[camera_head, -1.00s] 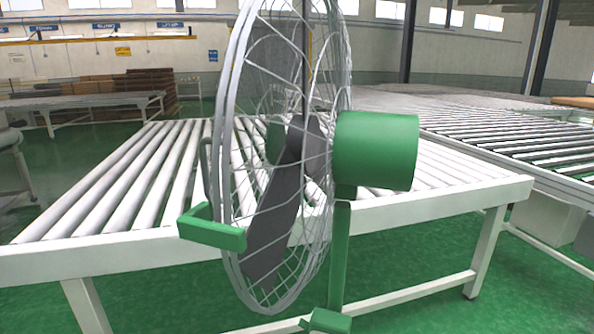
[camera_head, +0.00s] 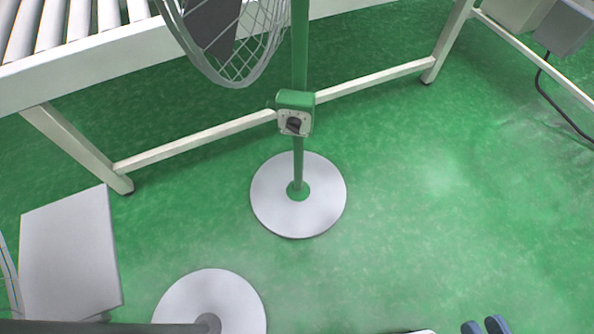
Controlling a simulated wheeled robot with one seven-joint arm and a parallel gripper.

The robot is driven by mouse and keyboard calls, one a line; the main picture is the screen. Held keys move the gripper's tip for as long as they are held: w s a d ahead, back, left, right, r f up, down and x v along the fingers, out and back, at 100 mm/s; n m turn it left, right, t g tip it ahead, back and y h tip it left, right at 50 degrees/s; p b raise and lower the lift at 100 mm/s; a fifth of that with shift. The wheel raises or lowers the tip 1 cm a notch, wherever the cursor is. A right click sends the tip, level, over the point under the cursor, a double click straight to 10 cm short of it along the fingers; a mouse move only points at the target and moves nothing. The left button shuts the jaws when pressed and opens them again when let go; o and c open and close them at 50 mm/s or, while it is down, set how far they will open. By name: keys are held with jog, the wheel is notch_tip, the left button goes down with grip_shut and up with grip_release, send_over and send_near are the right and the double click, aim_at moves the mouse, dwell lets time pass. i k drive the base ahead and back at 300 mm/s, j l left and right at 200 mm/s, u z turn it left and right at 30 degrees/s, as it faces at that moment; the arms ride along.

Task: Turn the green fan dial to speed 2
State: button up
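The green fan's dial (camera_head: 294,123) is a dark knob on a pale plate. It faces me on the green control box (camera_head: 295,99), partway up the green pole (camera_head: 299,50). The dial is too small to read its setting. The fan's wire cage (camera_head: 235,45) shows only in its lower part at the top. Its round white base (camera_head: 298,215) stands on the floor. Two blue-grey fingertips of my gripper (camera_head: 485,326) poke in at the bottom edge, well below and right of the dial and apart from it. Most of the gripper is out of frame.
A white roller table (camera_head: 95,68) with legs and a low crossbar stands behind the pole. Another round white base (camera_head: 212,297) is near the bottom, left of centre. A pale panel (camera_head: 68,255) lies at left. Green floor (camera_head: 430,210) is open at right.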

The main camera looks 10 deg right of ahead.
aim_at(293, 124)
jog(key=i+l+u, duration=0.15)
jog(key=u, duration=0.2)
jog(key=i+l+u, duration=0.15)
jog(key=u, duration=0.2)
jog(key=i+l+u, duration=0.1)
jog(key=l+u, duration=0.25)
jog(key=j, duration=0.1)
